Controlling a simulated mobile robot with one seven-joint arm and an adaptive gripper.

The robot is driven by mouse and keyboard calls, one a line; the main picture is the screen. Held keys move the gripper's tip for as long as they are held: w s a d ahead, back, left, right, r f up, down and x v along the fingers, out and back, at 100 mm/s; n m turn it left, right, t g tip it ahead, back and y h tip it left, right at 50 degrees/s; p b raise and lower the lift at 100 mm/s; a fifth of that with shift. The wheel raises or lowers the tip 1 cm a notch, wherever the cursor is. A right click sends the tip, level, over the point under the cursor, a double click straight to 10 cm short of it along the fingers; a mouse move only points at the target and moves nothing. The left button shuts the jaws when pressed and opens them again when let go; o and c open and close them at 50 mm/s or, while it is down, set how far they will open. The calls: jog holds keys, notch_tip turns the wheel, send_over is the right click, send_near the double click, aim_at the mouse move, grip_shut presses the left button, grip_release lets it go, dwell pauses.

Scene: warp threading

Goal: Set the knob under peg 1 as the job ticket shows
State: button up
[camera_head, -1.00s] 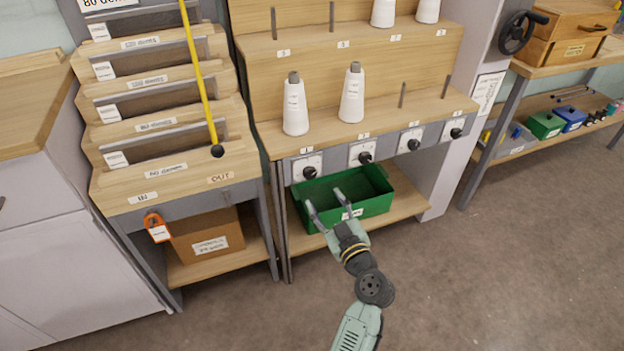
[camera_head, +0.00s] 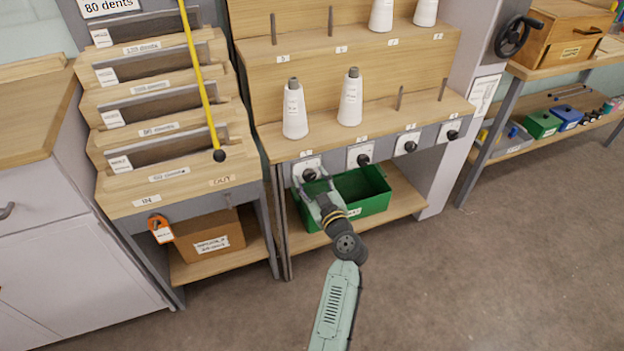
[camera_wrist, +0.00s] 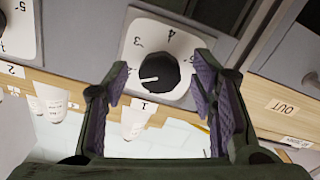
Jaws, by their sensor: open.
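The knob under peg 1 (camera_wrist: 160,72) is a black round knob on a white dial plate (camera_wrist: 137,30). In the wrist view its white mark points left and slightly down, and the numerals 3 and 4 show on the plate. In the head view the plate (camera_head: 301,165) is on the grey rail at the left, partly hidden by my gripper. My gripper (camera_head: 317,184) is open. In the wrist view its fingers (camera_wrist: 160,88) stand on either side of the knob, apparently not touching it. No job ticket is readable; a paper sheet (camera_head: 482,95) hangs on the grey cabinet side.
More knobs (camera_head: 363,160) sit along the rail to the right. White cones (camera_head: 295,110) stand on the shelf above. A green bin (camera_head: 360,197) lies just below my gripper. A yellow rod (camera_head: 202,90) leans on the rack at left. The floor at right is clear.

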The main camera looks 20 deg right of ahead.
jog(key=shift+c, duration=0.4)
jog(key=c, duration=1.1)
jog(key=shift+o, duration=0.2)
